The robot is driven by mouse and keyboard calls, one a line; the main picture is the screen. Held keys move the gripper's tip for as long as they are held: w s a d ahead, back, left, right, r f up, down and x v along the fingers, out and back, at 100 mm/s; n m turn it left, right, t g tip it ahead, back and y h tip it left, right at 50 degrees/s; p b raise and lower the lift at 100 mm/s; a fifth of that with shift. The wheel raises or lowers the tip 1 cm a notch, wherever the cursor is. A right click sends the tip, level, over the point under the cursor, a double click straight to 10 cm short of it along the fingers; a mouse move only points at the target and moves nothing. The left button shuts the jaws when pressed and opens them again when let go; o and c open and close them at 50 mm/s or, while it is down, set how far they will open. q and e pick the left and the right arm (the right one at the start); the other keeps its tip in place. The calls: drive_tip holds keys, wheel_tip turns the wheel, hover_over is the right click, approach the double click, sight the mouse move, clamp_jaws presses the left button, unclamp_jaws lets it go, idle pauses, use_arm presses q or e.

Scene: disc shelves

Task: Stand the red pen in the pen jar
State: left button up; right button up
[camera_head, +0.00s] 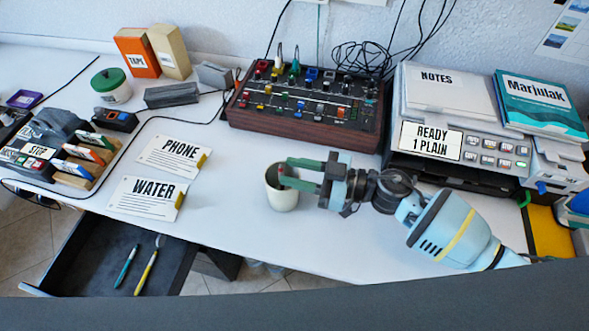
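The pale cream pen jar (283,197) stands upright on the white desk, near the front edge. My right gripper (284,172) reaches in from the right, with its two green fingers at the jar's mouth. The fingers are apart, with a visible gap between them. A small reddish bit shows at the jar's mouth by the fingertips; I cannot tell whether it is the red pen. The rest of the jar's inside is hidden by the fingers. My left gripper is not in view.
A drawer (82,258) stands open at lower left, with a teal pen (126,266) and a yellow pen (147,267) inside. A mixer (300,133) stands behind the jar, a printer (408,166) to the right. PHONE (160,165) and WATER (125,207) cards lie to the left.

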drive_tip(key=v, duration=0.7)
drive_tip(key=shift+d, duration=0.1)
idle(1.0)
